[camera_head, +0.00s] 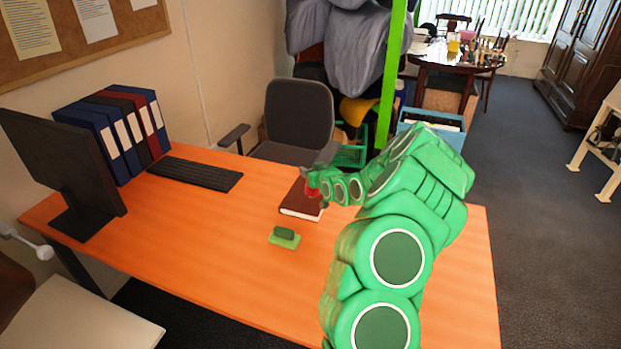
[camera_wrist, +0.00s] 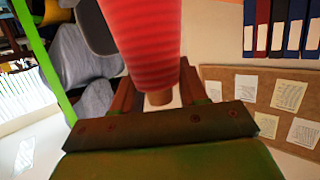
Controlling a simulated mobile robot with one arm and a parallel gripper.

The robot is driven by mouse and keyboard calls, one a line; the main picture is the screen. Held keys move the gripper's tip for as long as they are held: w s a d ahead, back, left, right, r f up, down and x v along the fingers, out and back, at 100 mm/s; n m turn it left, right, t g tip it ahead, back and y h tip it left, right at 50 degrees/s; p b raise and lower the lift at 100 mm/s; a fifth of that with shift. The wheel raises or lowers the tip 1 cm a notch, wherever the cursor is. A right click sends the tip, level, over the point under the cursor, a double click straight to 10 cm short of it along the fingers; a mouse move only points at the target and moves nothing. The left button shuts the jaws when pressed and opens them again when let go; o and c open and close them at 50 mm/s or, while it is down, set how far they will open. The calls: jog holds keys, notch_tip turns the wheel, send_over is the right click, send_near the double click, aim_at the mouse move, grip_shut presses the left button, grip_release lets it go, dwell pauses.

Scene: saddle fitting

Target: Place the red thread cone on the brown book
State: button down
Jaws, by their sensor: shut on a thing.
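The brown book (camera_head: 297,206) lies flat on the orange desk, partly hidden by my arm. The red thread cone (camera_head: 312,190) shows as a small red patch at my gripper, over the far right part of the book. In the wrist view the red thread cone (camera_wrist: 150,45) is large and ridged, with a tan end (camera_wrist: 159,98) between the jaws. My gripper (camera_wrist: 160,92) is shut on the cone. In the head view my arm hides most of the gripper, and I cannot tell whether the cone touches the book.
A green sponge-like block on a light green pad (camera_head: 285,237) lies in front of the book. A keyboard (camera_head: 195,174), monitor (camera_head: 68,165) and binders (camera_head: 118,130) stand on the left. A grey chair (camera_head: 296,115) is behind the desk (camera_head: 215,255). The desk's front middle is clear.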

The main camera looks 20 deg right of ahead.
jog(key=shift+f, duration=1.6)
jog(key=c, duration=0.6)
grip_release()
jog(key=shift+f, duration=0.1)
